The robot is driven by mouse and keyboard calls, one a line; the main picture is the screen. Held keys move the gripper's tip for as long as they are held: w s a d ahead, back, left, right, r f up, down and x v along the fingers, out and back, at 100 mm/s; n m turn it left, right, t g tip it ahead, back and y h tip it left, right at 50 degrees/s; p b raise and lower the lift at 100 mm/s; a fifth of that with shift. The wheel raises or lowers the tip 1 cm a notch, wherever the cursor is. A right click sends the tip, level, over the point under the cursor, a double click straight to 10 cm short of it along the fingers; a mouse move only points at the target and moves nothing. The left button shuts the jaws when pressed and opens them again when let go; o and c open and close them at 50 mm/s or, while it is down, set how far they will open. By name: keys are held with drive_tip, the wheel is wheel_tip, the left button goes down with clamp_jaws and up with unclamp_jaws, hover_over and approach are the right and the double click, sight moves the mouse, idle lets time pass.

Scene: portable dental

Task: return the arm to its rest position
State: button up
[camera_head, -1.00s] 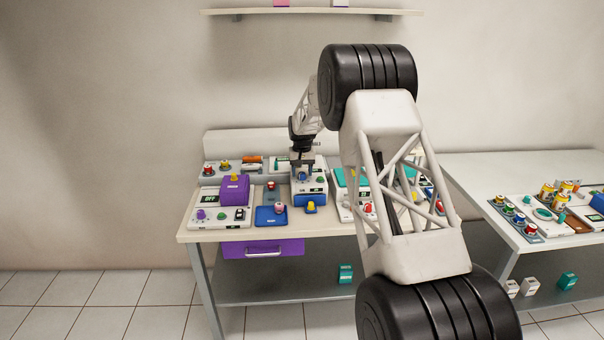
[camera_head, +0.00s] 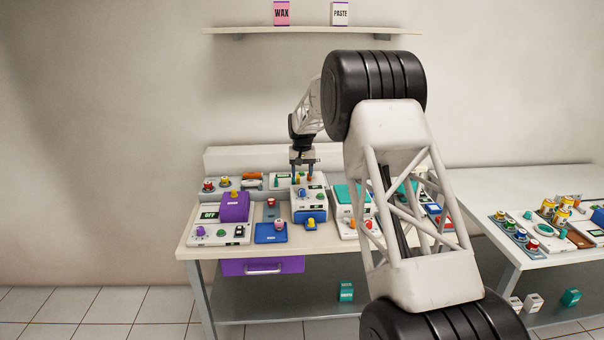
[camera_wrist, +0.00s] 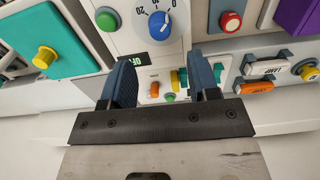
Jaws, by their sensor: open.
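My gripper (camera_head: 304,176) hangs at the far end of my arm, pointing down above the back of a white device with a blue front (camera_head: 309,205). In the wrist view my gripper (camera_wrist: 162,80) has its two dark fingers apart, with nothing held between them. Beyond the fingers show a blue dial (camera_wrist: 160,26) with a printed scale, and a small dark display (camera_wrist: 134,60). My arm reaches across the middle of the head view and hides part of the table's right side.
The table (camera_head: 190,245) holds several devices close together, including a purple box (camera_head: 235,207) and a blue pad (camera_head: 271,234). A wall shelf (camera_head: 310,31) with two small boxes is above. A second table (camera_head: 500,180) stands at right. The space above the devices is open.

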drive_tip(key=s+d+r, duration=0.2)
drive_tip(key=s+r, duration=0.4)
drive_tip(key=s, duration=0.5)
drive_tip(key=s+d+r+t, duration=0.15)
drive_tip(key=s+r, duration=0.45)
drive_tip(key=s, duration=0.6)
drive_tip(key=s+d+r, duration=0.3)
drive_tip(key=s+r, duration=0.4)
drive_tip(key=s, duration=0.4)
drive_tip(key=s+d+f, duration=0.1)
drive_tip(key=s+f, duration=0.1)
drive_tip(key=s, duration=1)
drive_tip(key=s+d+f, duration=0.1)
drive_tip(key=s+f, duration=0.1)
drive_tip(key=s, duration=1.1)
drive_tip(key=s+d+f+t, duration=0.1)
drive_tip(key=s+f, duration=0.1)
drive_tip(key=s, duration=1.1)
drive_tip(key=shift+s+f, duration=0.25)
drive_tip(key=shift+f, duration=0.15)
drive_tip(key=shift+c, duration=0.4)
